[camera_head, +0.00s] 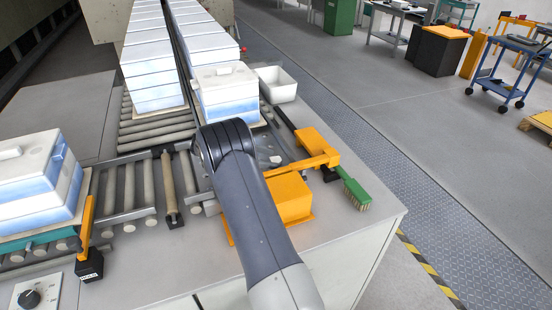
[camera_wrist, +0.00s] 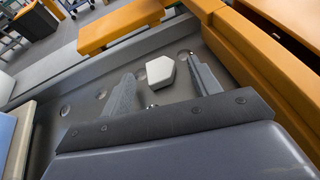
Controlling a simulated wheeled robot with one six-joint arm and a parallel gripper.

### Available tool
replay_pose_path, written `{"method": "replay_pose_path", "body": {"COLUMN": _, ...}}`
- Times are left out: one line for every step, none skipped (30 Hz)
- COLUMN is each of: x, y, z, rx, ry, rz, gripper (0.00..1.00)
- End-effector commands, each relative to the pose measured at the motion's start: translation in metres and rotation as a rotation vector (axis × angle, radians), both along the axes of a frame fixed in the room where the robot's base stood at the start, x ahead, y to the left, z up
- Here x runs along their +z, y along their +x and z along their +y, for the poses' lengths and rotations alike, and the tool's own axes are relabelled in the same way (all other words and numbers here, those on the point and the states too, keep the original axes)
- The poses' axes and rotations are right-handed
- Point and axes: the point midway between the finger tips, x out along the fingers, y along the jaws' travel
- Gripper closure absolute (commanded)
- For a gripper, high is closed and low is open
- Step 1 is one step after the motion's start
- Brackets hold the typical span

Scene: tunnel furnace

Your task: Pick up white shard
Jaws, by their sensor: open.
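The white shard (camera_wrist: 160,71) is a small, flat, angular piece lying on a grey metal surface with round studs or holes. In the wrist view it appears between the tips of my gripper (camera_wrist: 160,78). The two grey fingers are apart, one to each side, with a gap to the shard. How far the tips are above the surface I cannot tell. In the head view a small pale piece (camera_head: 275,159), likely the same shard, shows just right of my arm, which hides my gripper there.
An orange block (camera_head: 290,196) and orange bar (camera_head: 303,165) stand close by, with a green brush (camera_head: 356,193) to the right. White-blue stacks (camera_head: 228,97) stand on the rollers behind. A white bin (camera_head: 276,84) is beside them. Another stack (camera_head: 35,185) is at left.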

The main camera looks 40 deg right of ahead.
Motion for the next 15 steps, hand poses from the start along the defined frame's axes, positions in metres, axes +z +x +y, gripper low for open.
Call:
{"method": "replay_pose_path", "body": {"x": -0.0012, "y": -0.0022, "z": -0.0038, "rx": -0.001, "ry": 0.000, "rz": 0.002, "gripper": 0.41}}
{"method": "replay_pose_path", "body": {"x": -0.0021, "y": -0.0029, "z": -0.0051, "rx": -0.001, "ry": 0.000, "rz": 0.002, "gripper": 0.41}}
{"method": "replay_pose_path", "body": {"x": -0.0031, "y": -0.0035, "z": -0.0064, "rx": 0.000, "ry": 0.000, "rz": 0.001, "gripper": 0.41}}
{"method": "replay_pose_path", "body": {"x": -0.0037, "y": -0.0037, "z": -0.0068, "rx": 0.000, "ry": 0.000, "rz": 0.001, "gripper": 0.41}}
{"method": "replay_pose_path", "body": {"x": -0.0040, "y": -0.0037, "z": -0.0071, "rx": 0.001, "ry": -0.001, "rz": 0.001, "gripper": 0.41}}
{"method": "replay_pose_path", "body": {"x": -0.0042, "y": -0.0036, "z": -0.0070, "rx": 0.001, "ry": -0.001, "rz": 0.001, "gripper": 0.41}}
{"method": "replay_pose_path", "body": {"x": -0.0042, "y": -0.0036, "z": -0.0069, "rx": 0.001, "ry": -0.001, "rz": 0.001, "gripper": 0.41}}
{"method": "replay_pose_path", "body": {"x": -0.0042, "y": -0.0036, "z": -0.0069, "rx": 0.001, "ry": -0.001, "rz": 0.001, "gripper": 0.41}}
{"method": "replay_pose_path", "body": {"x": -0.0042, "y": -0.0035, "z": -0.0068, "rx": 0.001, "ry": -0.001, "rz": 0.001, "gripper": 0.41}}
{"method": "replay_pose_path", "body": {"x": -0.0042, "y": -0.0035, "z": -0.0068, "rx": 0.001, "ry": -0.001, "rz": 0.001, "gripper": 0.42}}
{"method": "replay_pose_path", "body": {"x": -0.0041, "y": -0.0035, "z": -0.0068, "rx": 0.001, "ry": -0.001, "rz": 0.001, "gripper": 0.44}}
{"method": "replay_pose_path", "body": {"x": -0.0040, "y": -0.0035, "z": -0.0068, "rx": 0.001, "ry": -0.001, "rz": 0.001, "gripper": 0.48}}
{"method": "replay_pose_path", "body": {"x": -0.0040, "y": -0.0035, "z": -0.0067, "rx": 0.001, "ry": -0.001, "rz": 0.001, "gripper": 0.50}}
{"method": "replay_pose_path", "body": {"x": -0.0040, "y": -0.0035, "z": -0.0067, "rx": 0.001, "ry": -0.001, "rz": 0.001, "gripper": 0.53}}
{"method": "replay_pose_path", "body": {"x": -0.0040, "y": -0.0035, "z": -0.0067, "rx": 0.001, "ry": -0.001, "rz": 0.001, "gripper": 0.56}}
